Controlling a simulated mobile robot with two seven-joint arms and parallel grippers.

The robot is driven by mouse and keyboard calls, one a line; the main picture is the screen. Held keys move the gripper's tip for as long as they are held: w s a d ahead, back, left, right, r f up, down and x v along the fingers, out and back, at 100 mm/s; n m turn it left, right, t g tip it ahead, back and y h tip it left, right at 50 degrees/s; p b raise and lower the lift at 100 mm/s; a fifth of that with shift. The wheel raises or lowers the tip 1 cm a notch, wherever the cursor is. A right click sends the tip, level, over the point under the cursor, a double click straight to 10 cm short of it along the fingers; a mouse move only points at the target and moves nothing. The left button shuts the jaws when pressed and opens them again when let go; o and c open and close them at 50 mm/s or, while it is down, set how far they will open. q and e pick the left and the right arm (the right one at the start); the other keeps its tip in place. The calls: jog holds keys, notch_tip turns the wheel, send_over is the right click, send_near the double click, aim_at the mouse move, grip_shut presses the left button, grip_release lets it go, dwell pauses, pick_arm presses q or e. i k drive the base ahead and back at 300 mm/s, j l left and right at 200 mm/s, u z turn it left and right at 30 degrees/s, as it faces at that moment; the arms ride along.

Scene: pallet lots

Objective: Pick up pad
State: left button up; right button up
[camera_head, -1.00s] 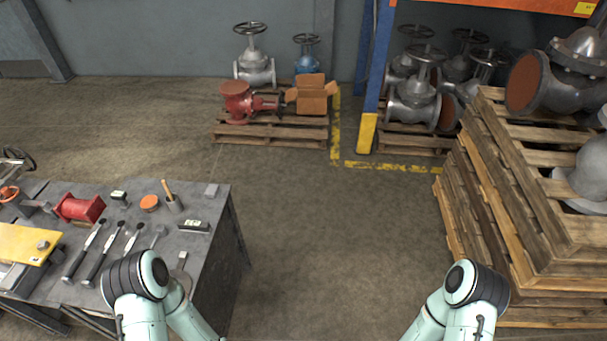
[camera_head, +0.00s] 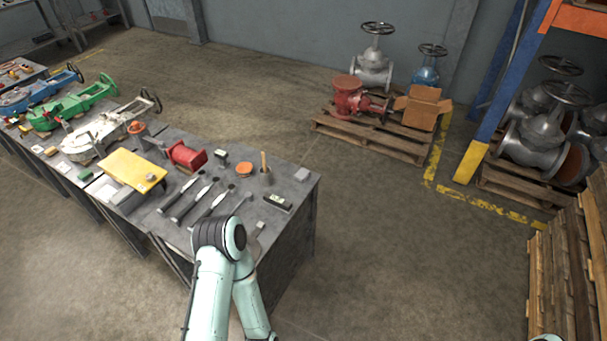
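I cannot tell for certain which thing is the pad. A small flat grey block (camera_head: 302,174) lies at the right back corner of the near workbench (camera_head: 297,222) and could be it. A dark device with a pale face (camera_head: 278,201) lies just in front of it. An orange round tin (camera_head: 244,169) and a cup with a wooden-handled brush (camera_head: 265,175) stand to its left.
Several dark-handled tools (camera_head: 188,198), a red cylindrical part (camera_head: 187,155) and a yellow board (camera_head: 131,171) lie on the bench. Green and blue valves stand further left. A pallet (camera_head: 372,141) holds valves and an open carton (camera_head: 422,106). Floor right of the bench is clear.

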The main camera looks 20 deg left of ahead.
aim_at(302, 175)
jog(key=u, duration=1.9)
jog(key=l+u, duration=0.35)
jog(key=l, duration=0.4)
jog(key=l+u, duration=0.35)
jog(key=l, duration=0.4)
